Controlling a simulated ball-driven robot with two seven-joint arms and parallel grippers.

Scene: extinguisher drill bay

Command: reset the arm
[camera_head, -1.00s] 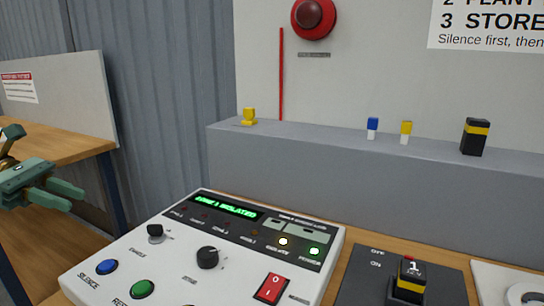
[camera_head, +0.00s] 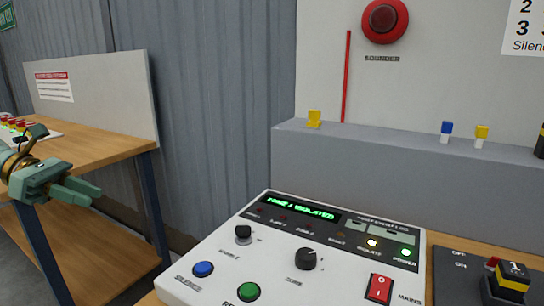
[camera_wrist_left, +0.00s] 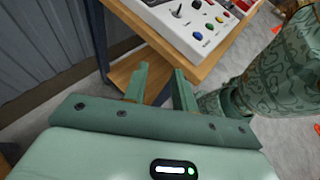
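My left gripper (camera_head: 84,191) is at the left of the head view, in front of the left wooden bench and away from the panel. In the left wrist view its two fingers (camera_wrist_left: 162,82) stand apart with nothing between them. The white control panel (camera_head: 222,257) lies on the bench, its green display (camera_head: 300,209) lit. Amber and green lamps are lit on it. It has a blue button (camera_head: 203,269), a green button (camera_head: 248,292), a black knob (camera_head: 307,259) and a red rocker switch (camera_head: 379,288). My right gripper is not in view.
A grey ledge (camera_head: 400,165) behind the panel carries a yellow piece (camera_head: 314,119) and small blue and yellow items. A red sounder (camera_head: 385,21) is on the wall. A black switch box with a red-and-yellow part (camera_head: 511,279) sits at right. The left bench (camera_head: 90,152) holds several red-topped items.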

